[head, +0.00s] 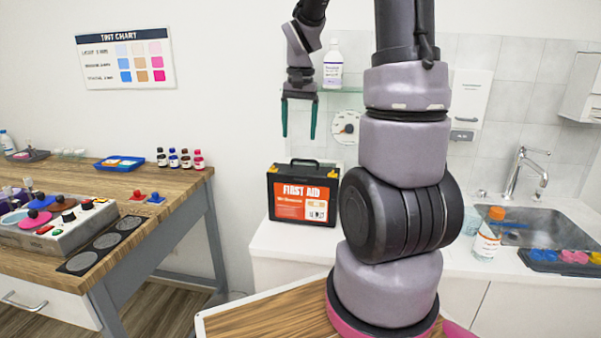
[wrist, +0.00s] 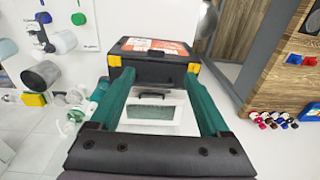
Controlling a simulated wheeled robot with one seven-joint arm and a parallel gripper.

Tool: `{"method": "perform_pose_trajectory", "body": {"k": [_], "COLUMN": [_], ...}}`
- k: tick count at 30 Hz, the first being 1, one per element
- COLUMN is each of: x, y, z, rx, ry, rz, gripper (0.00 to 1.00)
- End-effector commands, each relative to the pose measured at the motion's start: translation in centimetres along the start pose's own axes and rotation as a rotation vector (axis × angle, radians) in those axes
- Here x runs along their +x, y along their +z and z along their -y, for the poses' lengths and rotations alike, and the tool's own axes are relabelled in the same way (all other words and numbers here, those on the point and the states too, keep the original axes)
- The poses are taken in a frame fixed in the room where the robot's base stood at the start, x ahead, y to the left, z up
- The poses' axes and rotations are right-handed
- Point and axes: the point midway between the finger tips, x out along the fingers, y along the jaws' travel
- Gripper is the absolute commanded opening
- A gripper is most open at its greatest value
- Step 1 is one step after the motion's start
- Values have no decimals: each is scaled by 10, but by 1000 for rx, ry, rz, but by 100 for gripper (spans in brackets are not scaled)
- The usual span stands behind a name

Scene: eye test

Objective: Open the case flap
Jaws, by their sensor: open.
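The case (head: 304,222) is a black first aid box with an orange-red label, a top handle and yellow corner latches. It stands upright on the white counter and looks closed; I cannot make out the flap's edge. My gripper (head: 299,136) hangs above the case, pointing down, with its two green fingers apart and nothing between them. A clear gap separates the fingertips from the handle. In the wrist view the case (wrist: 150,72) lies beyond the fingertips of my gripper (wrist: 158,74), its label and yellow latches visible.
A glass shelf with a white bottle (head: 333,66) is close to the right of my gripper. A bottle with an orange cap (head: 487,236) and a sink (head: 562,209) are to the right. A wooden bench (head: 160,205) with several small bottles is at left. My arm hides some counter.

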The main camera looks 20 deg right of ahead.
Motion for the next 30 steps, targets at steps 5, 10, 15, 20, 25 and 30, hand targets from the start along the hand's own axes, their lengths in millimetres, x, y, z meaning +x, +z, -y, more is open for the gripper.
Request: {"method": "perform_pose_trajectory", "body": {"k": [5, 10, 15, 20, 25, 30], "x": [25, 40, 70, 101, 124, 133], "y": [-14, -15, -13, -12, -11, -11], "z": [-2, -3, -4, -6, -6, -6], "rx": [21, 24, 24, 23, 23, 23], "ry": [37, 42, 42, 42, 41, 40], "rz": [43, 49, 50, 50, 48, 46], "gripper": [80, 80, 80, 80, 80, 80]}}
